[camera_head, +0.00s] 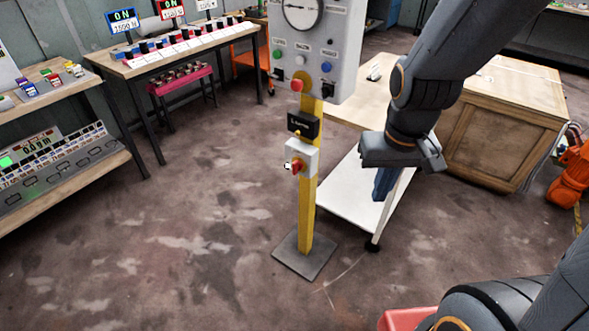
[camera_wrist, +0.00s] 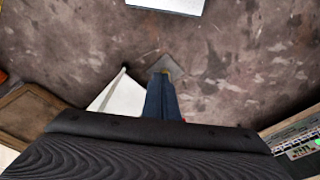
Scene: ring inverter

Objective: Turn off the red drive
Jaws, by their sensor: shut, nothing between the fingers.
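A yellow post (camera_head: 307,215) stands on the floor. It carries a grey panel (camera_head: 340,50) with a dial, coloured buttons and a red knob (camera_head: 298,85). Below are a black label box (camera_head: 303,124) and a white switch box (camera_head: 310,157) with a red handle (camera_head: 297,166). A red-framed display (camera_head: 169,9) stands on the back-left table. Which of these is the red drive I cannot tell. My gripper (camera_head: 383,184) is shut and empty, pointing down to the right of the post. Its blue fingers (camera_wrist: 162,95) also show in the wrist view.
A white low platform (camera_head: 345,196) lies behind my gripper, in front of a wooden crate (camera_head: 500,135). Left are a bench (camera_head: 190,52) with several devices and a shelf (camera_head: 70,165) with instruments. An orange object (camera_head: 571,178) is at far right. The floor left of the post is clear.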

